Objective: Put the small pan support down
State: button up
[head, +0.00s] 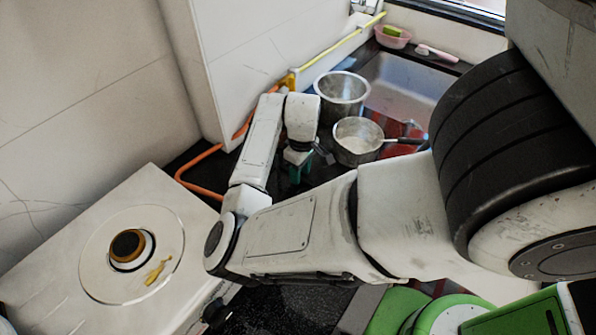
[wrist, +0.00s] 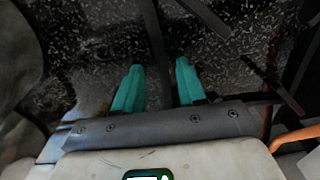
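In the wrist view, the two teal fingers of my gripper (wrist: 158,82) stand apart. A dark bar (wrist: 158,55), seemingly part of the small pan support, runs between them with a slight gap on each side. More thin dark bars (wrist: 205,15) cross the upper part of the view over a dark speckled counter (wrist: 215,55). In the head view, my gripper (head: 298,158) points down at the dark counter, left of the metal pots. The pan support cannot be made out there; my arm hides part of that area.
A metal pot (head: 342,88) and a saucepan (head: 357,138) stand just right of my gripper. An orange hose (head: 190,187) curves on the left. A white stove top (head: 60,285) with a round burner (head: 127,245) is at lower left. A sink (head: 400,85) lies behind the pots.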

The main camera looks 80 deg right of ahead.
dwell(0.3)
notch_tip(320, 180, up, 12)
jog(key=shift+d+r, duration=0.2)
jog(key=shift+r, duration=0.05)
jog(key=shift+s, duration=0.15)
dwell(0.6)
